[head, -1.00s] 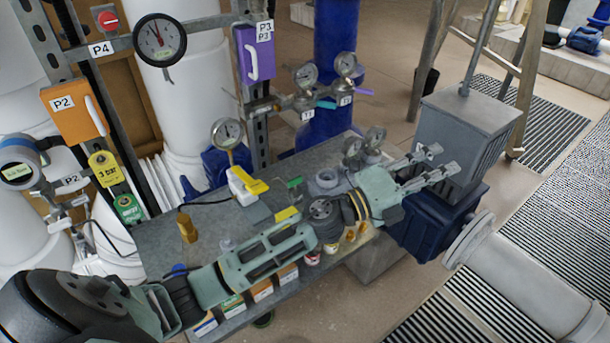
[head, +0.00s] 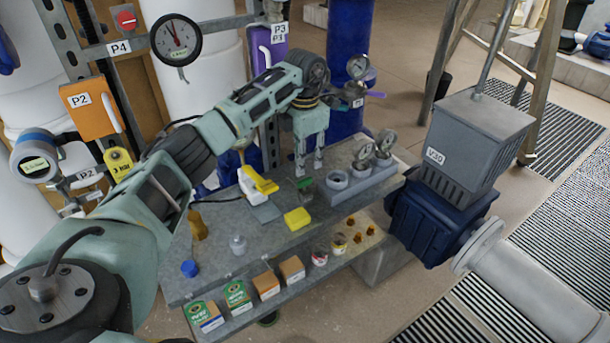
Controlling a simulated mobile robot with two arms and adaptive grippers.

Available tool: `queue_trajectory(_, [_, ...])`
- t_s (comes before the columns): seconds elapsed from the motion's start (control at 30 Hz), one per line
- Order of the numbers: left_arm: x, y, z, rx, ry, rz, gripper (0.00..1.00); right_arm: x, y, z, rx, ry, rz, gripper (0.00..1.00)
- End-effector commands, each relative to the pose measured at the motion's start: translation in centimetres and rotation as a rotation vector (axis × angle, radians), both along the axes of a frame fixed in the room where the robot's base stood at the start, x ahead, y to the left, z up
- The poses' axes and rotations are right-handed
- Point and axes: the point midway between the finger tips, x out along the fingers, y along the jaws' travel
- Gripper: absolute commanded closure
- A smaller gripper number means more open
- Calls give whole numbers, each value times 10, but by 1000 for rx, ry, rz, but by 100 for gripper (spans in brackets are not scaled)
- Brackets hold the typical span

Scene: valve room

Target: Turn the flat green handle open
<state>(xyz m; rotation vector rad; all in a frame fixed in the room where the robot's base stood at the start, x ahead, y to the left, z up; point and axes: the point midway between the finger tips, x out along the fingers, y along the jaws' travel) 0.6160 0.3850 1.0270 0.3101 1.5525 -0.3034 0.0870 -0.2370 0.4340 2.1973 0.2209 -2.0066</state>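My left gripper (head: 309,168) points down over the grey bench (head: 265,250), its two fingers apart with nothing seen between them. A small flat green piece (head: 305,184) lies just below the fingertips; whether it is a valve handle or is touched by a finger I cannot tell. A gauge manifold with a purple lever (head: 375,95) stands behind the gripper, and my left arm covers its left part. My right gripper is not in view.
A yellow-handled white tool (head: 258,182) and a yellow block (head: 297,219) lie near the gripper. A grey holder with gauges (head: 362,182) stands to its right. Boxes (head: 238,294) and jars line the lower shelf. A grey-and-blue V30 unit (head: 460,160) stands at right.

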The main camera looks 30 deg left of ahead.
Motion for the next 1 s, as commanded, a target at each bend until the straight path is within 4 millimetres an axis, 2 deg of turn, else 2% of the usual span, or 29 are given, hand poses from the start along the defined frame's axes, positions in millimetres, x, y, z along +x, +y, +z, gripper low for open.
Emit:
queue_trajectory(0.2, [-1, -1, -36, -3, 2, 0, 72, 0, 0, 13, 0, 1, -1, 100])
queue_trajectory(0.4, [0, -2, -59, -4, 0, -2, 72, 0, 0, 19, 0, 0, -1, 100])
queue_trajectory(0.77, [0, -2, -66, -4, -3, -2, 73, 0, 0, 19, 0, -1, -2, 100])
queue_trajectory(1.0, [0, -2, -65, -4, -3, -2, 94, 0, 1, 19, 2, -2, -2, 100])
